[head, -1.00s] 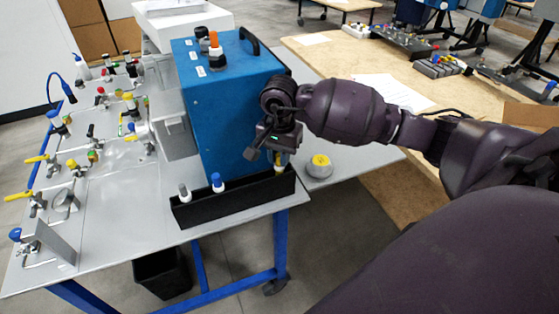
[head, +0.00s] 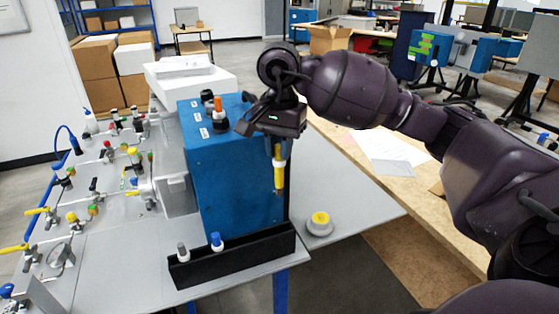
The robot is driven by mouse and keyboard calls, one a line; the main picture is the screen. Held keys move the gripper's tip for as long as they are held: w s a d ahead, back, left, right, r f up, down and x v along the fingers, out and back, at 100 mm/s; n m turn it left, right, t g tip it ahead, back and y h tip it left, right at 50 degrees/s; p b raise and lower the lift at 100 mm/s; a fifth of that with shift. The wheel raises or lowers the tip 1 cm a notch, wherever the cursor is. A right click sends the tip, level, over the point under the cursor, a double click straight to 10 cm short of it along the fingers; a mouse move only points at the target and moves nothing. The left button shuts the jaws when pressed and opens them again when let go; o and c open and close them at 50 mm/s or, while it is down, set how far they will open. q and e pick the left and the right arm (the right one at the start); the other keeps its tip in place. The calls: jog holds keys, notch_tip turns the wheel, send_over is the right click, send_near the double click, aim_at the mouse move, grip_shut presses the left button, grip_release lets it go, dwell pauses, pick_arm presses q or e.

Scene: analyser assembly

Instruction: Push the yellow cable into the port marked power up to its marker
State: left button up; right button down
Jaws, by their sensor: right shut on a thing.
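My right gripper (head: 276,134) is shut on the yellow cable (head: 279,168), which hangs nearly upright below it with its tip down. The cable is in front of the right side of the blue analyser box (head: 226,172), above the black tray (head: 240,256). An orange-topped plug (head: 219,108) stands in the box's top, with small white labels beside the ports. The writing on them is too small to read, so I cannot tell which port is marked power. The far part of the top is partly hidden by my right gripper. My left gripper is not in view.
A blue-capped plug (head: 216,242) and a grey-capped plug (head: 183,252) stand in the black tray. A round grey piece with a yellow top (head: 320,223) sits on the grey table to the right. Valves and pipes crowd the left side.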

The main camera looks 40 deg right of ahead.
jog(key=shift+r+p, duration=0.6)
jog(key=shift+r, duration=1.45)
jog(key=shift+r+p, duration=0.3)
jog(key=shift+r, duration=0.5)
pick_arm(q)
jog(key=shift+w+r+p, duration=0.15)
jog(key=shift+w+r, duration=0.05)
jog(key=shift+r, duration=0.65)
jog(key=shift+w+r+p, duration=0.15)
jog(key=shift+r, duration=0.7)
pick_arm(e)
jog(key=shift+r, duration=0.8)
